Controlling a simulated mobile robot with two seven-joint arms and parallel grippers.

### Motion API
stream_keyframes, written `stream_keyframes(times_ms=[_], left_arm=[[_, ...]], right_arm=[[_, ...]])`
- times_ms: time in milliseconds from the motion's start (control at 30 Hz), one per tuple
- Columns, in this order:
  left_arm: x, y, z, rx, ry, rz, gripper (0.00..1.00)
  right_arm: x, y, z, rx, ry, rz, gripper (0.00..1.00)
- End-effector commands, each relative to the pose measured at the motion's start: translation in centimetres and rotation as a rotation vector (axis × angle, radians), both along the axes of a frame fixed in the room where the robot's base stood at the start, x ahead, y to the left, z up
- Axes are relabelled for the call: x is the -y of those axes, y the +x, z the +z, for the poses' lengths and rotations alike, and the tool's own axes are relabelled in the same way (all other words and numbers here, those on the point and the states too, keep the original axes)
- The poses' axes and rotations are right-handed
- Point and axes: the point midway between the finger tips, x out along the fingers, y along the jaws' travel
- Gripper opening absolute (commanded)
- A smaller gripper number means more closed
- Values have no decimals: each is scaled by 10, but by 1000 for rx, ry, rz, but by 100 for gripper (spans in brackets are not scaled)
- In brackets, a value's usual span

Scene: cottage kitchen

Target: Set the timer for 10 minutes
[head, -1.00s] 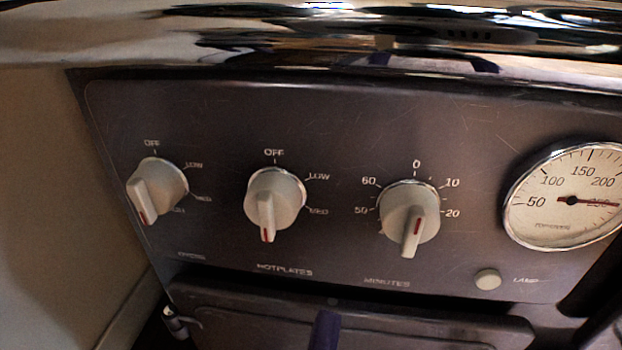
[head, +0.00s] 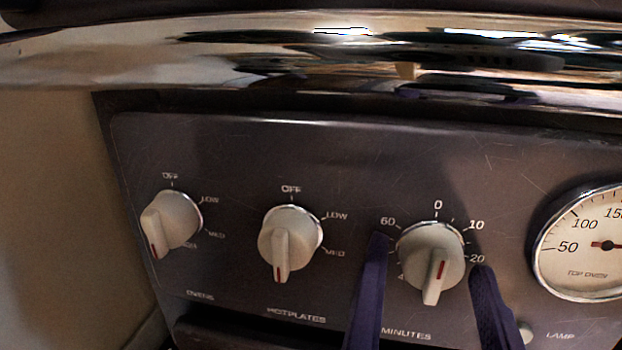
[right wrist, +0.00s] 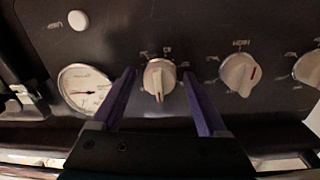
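The timer knob (head: 418,250), cream with a red mark, sits above the word MINUTES on the dark stove panel. In the right wrist view, the timer knob (right wrist: 158,78) is between the fingertips of the right gripper (right wrist: 158,73). The left finger hides part of the scale's left side. My left gripper is not in view.
The hotplates knob (head: 290,237) and ovens knob (head: 171,220) are left of the timer. A round gauge (head: 590,255) and a lamp button (head: 525,332) are on the right. A chrome rail (head: 280,65) runs across above the panel.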

Motion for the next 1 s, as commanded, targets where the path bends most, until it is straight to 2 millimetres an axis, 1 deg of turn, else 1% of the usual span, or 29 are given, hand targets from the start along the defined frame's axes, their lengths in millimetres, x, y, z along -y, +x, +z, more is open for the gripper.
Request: stream_keyframes(times_ms=[33,67,633,667,867,1000], left_arm=[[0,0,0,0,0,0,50],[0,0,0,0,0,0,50],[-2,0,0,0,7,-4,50],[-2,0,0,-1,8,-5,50],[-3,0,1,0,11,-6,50],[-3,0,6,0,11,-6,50]], right_arm=[[0,0,0,0,0,0,69],[0,0,0,0,0,0,66],[0,0,0,-1,0,-1,2],[0,0,0,-1,0,-1,0],[0,0,0,1,8,-1,0],[0,0,1,8,43,-1,0]])
